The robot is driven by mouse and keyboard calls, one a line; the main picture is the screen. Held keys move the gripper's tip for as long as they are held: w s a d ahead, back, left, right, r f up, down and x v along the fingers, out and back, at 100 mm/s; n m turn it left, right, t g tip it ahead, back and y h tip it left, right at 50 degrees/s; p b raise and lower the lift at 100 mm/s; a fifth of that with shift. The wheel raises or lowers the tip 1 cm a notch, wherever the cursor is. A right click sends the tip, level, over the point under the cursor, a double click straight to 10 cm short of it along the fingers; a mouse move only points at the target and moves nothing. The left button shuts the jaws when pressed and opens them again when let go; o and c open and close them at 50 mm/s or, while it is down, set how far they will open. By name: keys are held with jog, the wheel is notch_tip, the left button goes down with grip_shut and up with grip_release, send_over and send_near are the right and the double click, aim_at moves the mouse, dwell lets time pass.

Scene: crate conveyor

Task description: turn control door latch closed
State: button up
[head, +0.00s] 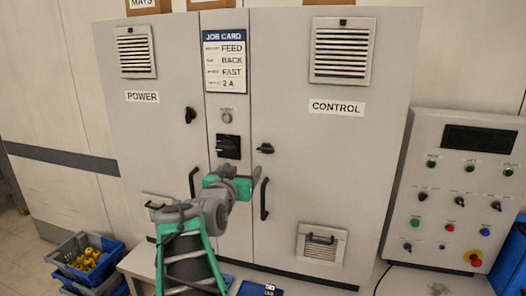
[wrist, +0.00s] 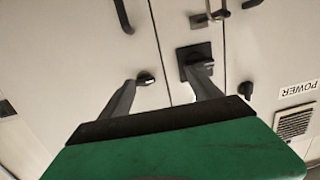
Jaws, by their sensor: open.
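The control door (head: 325,170) is the wide grey right-hand door, flush with the cabinet front. Its latch (head: 265,148) is a small black knob near the door's left edge, with its grip lying roughly sideways. My gripper (head: 250,180) is below the latch in the head view, apart from it. In the wrist view the latch (wrist: 146,79) shows close to the tip of the left finger, and my gripper (wrist: 166,88) is open with nothing between the fingers. Whether that finger touches the latch cannot be told.
A black rotary switch (head: 228,146) sits left of the latch; the right finger overlaps it in the wrist view. A black door handle (head: 264,199) is below the latch. The power door latch (head: 190,115) stands upright. A button panel (head: 452,190) is at right, blue crates (head: 85,262) at lower left.

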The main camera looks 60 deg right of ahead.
aim_at(264, 151)
jog(key=shift+m+g+h, duration=0.5)
jog(key=shift+g+h, duration=0.1)
jog(key=shift+h, duration=0.1)
jog(key=d+r+p, duration=0.1)
jog(key=d, duration=0.2)
jog(key=s+d+p, duration=0.1)
jog(key=d, duration=0.2)
jog(key=s+d+r+p, duration=0.1)
jog(key=d, duration=0.1)
jog(key=shift+s+d+r, duration=0.2)
jog(key=shift+d+r, duration=0.15)
jog(key=shift+d, duration=0.05)
jog(key=shift+w+d+f, duration=0.1)
jog(key=shift+w+d, duration=0.05)
jog(key=shift+d, duration=0.4)
jog(key=shift+c, duration=0.4)
jog(key=c, duration=1.3)
